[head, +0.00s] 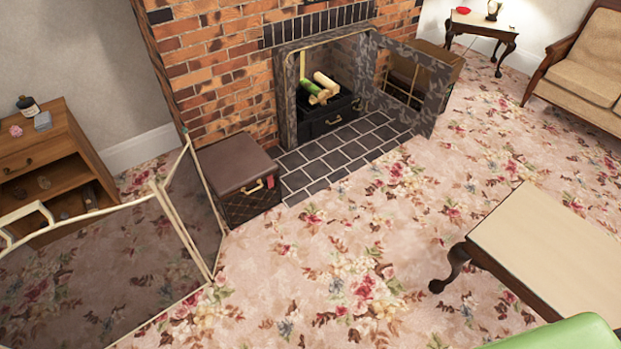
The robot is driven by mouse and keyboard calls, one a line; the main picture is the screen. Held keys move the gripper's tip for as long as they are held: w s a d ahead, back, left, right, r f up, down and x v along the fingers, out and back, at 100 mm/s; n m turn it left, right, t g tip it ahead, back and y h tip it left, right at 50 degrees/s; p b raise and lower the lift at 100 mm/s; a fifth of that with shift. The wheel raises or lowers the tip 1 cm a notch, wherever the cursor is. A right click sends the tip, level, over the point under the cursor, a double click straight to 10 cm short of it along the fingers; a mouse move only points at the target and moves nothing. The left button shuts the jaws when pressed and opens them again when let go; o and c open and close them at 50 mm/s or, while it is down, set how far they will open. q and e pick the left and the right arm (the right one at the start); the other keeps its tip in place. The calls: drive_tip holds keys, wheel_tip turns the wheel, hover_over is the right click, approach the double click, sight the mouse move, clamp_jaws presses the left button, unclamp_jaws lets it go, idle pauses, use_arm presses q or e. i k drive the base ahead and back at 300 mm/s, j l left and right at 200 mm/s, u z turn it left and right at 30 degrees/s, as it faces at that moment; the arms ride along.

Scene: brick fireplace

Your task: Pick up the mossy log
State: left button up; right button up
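The mossy log (310,87), with a green side, lies inside the open brick fireplace in the head view. It rests among paler logs (326,83) on top of a dark grate box (328,115) with a handle. The logs touch or overlap, and parts of the mossy log are hidden by them. Neither of my grippers shows in this view.
A patterned fireplace door (412,85) stands swung open to the right. A dark tiled hearth (340,155) lies in front. A brown box (240,178) and a folding screen (95,260) stand left. A low table (550,250) stands right. Carpet between is clear.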

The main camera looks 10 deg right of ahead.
sight(309, 87)
drive_tip(key=z, duration=0.8)
drive_tip(key=i+j+z, duration=0.1)
drive_tip(key=i, duration=0.3)
